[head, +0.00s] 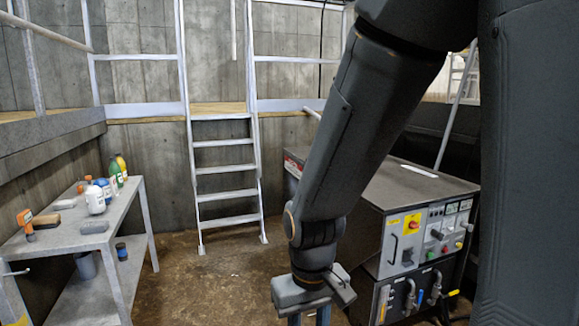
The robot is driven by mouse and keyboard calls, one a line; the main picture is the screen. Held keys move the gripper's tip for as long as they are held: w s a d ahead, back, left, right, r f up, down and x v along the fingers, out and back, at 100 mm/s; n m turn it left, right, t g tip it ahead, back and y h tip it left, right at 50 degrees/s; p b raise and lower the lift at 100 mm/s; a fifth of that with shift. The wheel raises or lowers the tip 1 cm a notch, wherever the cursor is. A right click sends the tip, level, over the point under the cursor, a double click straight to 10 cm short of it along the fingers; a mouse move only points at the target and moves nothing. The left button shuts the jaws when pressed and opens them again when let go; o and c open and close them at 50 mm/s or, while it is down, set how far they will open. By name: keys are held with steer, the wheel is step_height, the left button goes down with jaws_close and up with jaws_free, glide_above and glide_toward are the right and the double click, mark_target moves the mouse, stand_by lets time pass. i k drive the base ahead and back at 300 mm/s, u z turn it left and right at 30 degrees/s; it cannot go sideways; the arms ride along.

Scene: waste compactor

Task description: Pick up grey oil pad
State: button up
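Several grey pad-like pieces lie on the metal table at the left, too small to tell apart by material. One flat grey piece (47,221) lies near the left end, a brownish-grey one (65,204) lies behind it, and a lighter grey one (94,227) lies near the front edge. I cannot tell which is the oil pad. My gripper (311,317) points down at the bottom centre, well to the right of the table and apart from it. Its fingertips are cut off by the frame edge, so its opening and anything between them are hidden.
The table (62,240) also holds an orange-headed tool (27,224), a white jug (95,201) and bottles. Its lower shelf holds a grey cup (85,266) and blue can (121,251). A control cabinet (393,243) stands right; a ladder (225,170) stands behind. Floor between is clear.

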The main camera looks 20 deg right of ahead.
mark_target(100, 226)
steer(key=u, duration=0.05)
steer(key=i, duration=2.35)
steer(key=u, duration=1.25)
steer(key=i, duration=0.8)
steer(key=u, duration=0.5)
